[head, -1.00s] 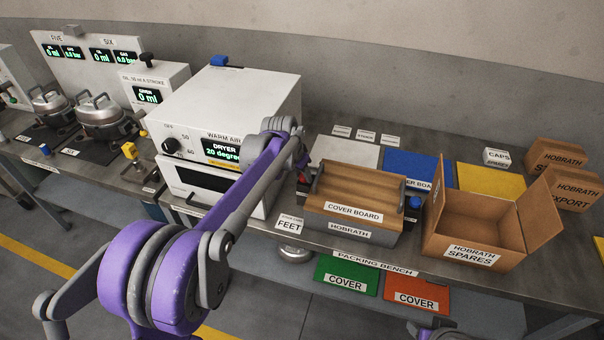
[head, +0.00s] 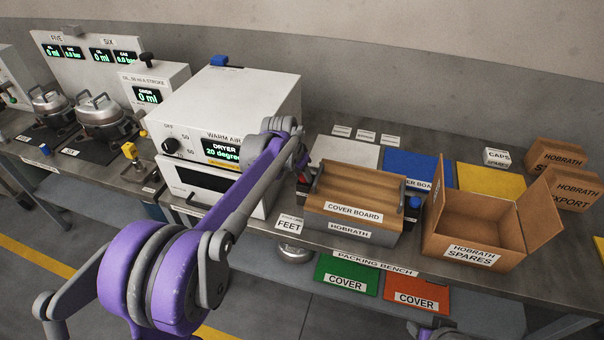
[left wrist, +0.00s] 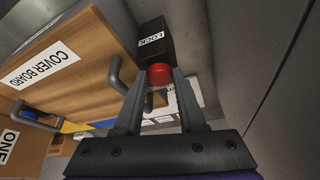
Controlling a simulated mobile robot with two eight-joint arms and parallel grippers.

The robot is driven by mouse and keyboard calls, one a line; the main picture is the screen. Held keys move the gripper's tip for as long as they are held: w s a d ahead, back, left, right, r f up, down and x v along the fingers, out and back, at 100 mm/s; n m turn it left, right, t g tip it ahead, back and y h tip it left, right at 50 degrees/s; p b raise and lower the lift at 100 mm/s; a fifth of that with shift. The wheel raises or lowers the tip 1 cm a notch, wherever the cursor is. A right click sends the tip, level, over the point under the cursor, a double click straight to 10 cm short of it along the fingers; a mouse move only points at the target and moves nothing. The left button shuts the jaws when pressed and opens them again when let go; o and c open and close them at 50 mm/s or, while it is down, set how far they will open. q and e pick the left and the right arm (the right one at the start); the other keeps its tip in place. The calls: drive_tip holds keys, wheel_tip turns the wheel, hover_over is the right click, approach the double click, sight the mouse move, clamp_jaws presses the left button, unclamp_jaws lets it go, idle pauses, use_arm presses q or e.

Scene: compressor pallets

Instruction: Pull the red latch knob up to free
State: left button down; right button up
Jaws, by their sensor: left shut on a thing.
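The red latch knob (left wrist: 160,75) shows in the left wrist view, against a black block labelled LOCK (left wrist: 153,42). My left gripper (left wrist: 160,84) is shut on the knob, with one finger at each side of it. In the head view the left gripper (head: 302,160) is at the left end of the wooden cover board (head: 355,190), largely hidden behind its own arm. The board lies on a grey box labelled HOBRATH (head: 350,231). My right gripper is not in view.
A grey handle (left wrist: 118,75) stands on the cover board close beside the left gripper. The white warm air dryer (head: 240,100) stands left of the arm. An open carton labelled HOBRATH SPARES (head: 473,252) stands right of the cover board. White, blue and yellow mats lie behind.

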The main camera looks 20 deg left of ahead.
use_arm(q)
wheel_tip(320, 180, up, 2)
drive_tip(key=shift+p, duration=0.4)
drive_tip(key=shift+w+f, duration=0.1)
drive_tip(key=c, duration=0.8)
unclamp_jaws()
drive_tip(key=shift+o, duration=0.2)
drive_tip(key=v, duration=1.1)
